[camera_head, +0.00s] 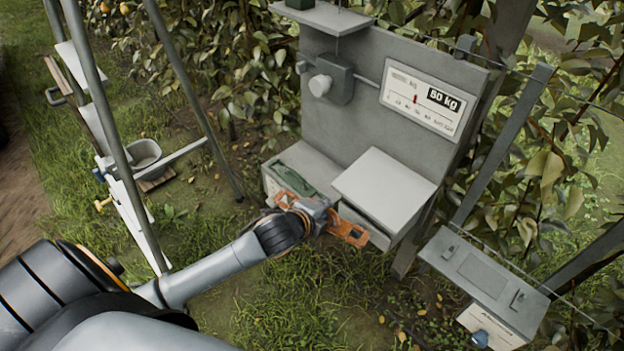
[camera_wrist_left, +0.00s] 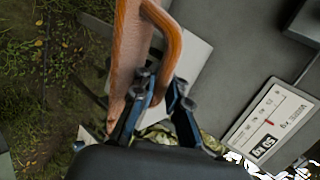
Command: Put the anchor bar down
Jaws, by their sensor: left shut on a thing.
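The anchor bar (camera_head: 346,233) shows as an orange piece on both sides of my left gripper (camera_head: 318,212), in front of the low grey shelves. In the left wrist view the anchor bar (camera_wrist_left: 128,55) looks rusty brown, with a curved orange handle that passes at the fingers. The left gripper (camera_wrist_left: 163,92) is shut on this handle. The bar stretches up out of the picture there, so its far end is hidden. I cannot tell whether the bar touches the shelf. My right gripper is in neither view.
A grey weighing stand with a kg scale plate (camera_head: 433,100) rises behind the gripper. A grey panel (camera_head: 486,279) stands at right. Ladder legs (camera_head: 196,100) and a grey bucket (camera_head: 145,154) are left.

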